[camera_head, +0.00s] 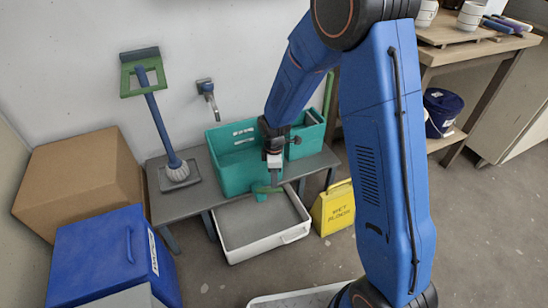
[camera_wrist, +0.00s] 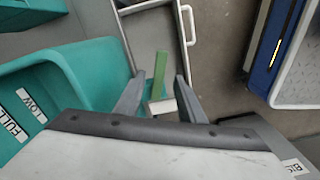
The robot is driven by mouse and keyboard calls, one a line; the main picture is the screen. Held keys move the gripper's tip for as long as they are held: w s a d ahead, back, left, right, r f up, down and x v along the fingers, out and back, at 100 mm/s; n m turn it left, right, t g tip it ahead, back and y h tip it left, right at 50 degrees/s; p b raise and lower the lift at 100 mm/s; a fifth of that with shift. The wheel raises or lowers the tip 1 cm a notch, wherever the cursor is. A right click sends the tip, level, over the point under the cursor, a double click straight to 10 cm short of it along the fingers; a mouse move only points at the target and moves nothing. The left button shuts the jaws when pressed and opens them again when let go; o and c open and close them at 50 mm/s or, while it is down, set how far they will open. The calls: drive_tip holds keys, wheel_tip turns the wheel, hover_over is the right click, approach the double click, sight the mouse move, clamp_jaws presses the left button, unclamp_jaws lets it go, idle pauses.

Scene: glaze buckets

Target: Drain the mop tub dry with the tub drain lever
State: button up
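The teal mop tub (camera_head: 232,176) stands on a grey bench against the wall. It also shows in the wrist view (camera_wrist: 85,68), with FULL and LOW labels inside; I cannot make out a water level. The green drain lever (camera_head: 264,190) sticks out low at the tub's front. In the wrist view the lever (camera_wrist: 160,72) runs lengthwise between my two fingers. My gripper (camera_head: 274,182) points down at the tub's front. My gripper (camera_wrist: 159,84) is open, with gaps visible between the fingers and the lever.
A white-rimmed grey tray (camera_head: 262,250) lies on the floor below the tub. A yellow wet-floor sign (camera_head: 334,209) stands right of it. A shelf table (camera_head: 470,52) stands at right.

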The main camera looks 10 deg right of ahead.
wheel_tip(320, 180, up, 12)
idle(0.4)
drive_tip(key=shift+f, duration=0.1)
drive_tip(key=shift+c, duration=0.6)
